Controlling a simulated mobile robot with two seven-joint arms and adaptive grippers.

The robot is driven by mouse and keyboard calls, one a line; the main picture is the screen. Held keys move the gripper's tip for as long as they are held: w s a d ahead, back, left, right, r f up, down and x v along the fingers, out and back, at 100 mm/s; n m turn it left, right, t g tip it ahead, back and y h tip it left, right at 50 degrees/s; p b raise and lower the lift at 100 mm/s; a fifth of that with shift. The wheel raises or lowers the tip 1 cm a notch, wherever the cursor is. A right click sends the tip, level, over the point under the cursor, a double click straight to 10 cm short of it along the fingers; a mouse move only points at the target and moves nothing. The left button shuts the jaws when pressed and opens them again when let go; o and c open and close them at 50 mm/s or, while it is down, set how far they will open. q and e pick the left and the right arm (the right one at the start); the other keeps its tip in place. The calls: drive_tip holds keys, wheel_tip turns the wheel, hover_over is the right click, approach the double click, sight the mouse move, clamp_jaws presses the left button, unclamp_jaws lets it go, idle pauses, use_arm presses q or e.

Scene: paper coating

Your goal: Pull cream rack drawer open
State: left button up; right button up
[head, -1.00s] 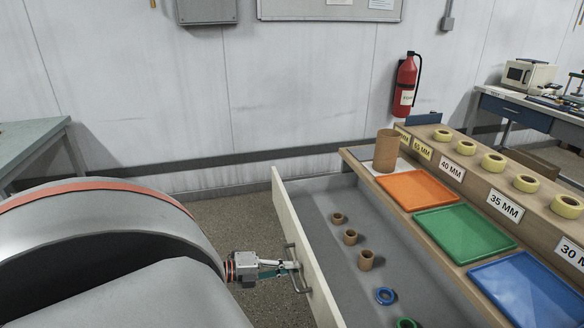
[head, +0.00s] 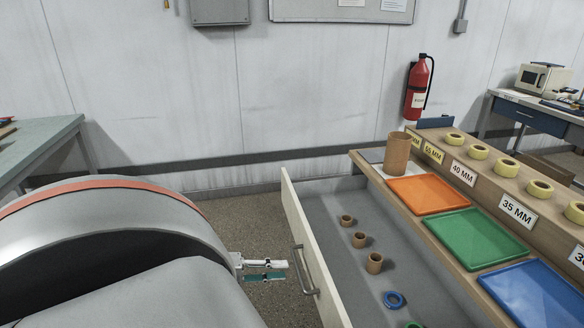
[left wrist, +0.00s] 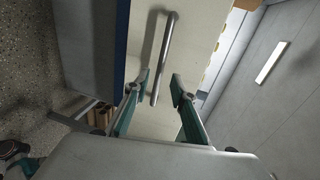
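The cream drawer front (head: 313,255) stands pulled out from the rack (head: 440,243), and the grey drawer interior (head: 340,205) shows. A grey metal bar handle (head: 304,272) is on the drawer front; it also shows in the left wrist view (left wrist: 163,55). My left gripper (head: 284,270) is just left of the handle, with a small gap between them. In the left wrist view its two teal-padded fingers (left wrist: 161,82) are apart, with the handle ahead of them and nothing held.
In the drawer lie brown cores (head: 360,240), a blue ring (head: 394,299) and a green ring (head: 413,325). Orange (head: 428,194), green (head: 468,237) and blue (head: 530,292) trays lie on the rack. A bench (head: 35,148) is at the left. Floor shows beside the drawer.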

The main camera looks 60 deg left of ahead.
use_arm(q)
drive_tip(key=v, duration=0.5)
drive_tip(key=shift+s+a, duration=0.1)
drive_tip(key=shift+s, duration=0.1)
idle(0.4)
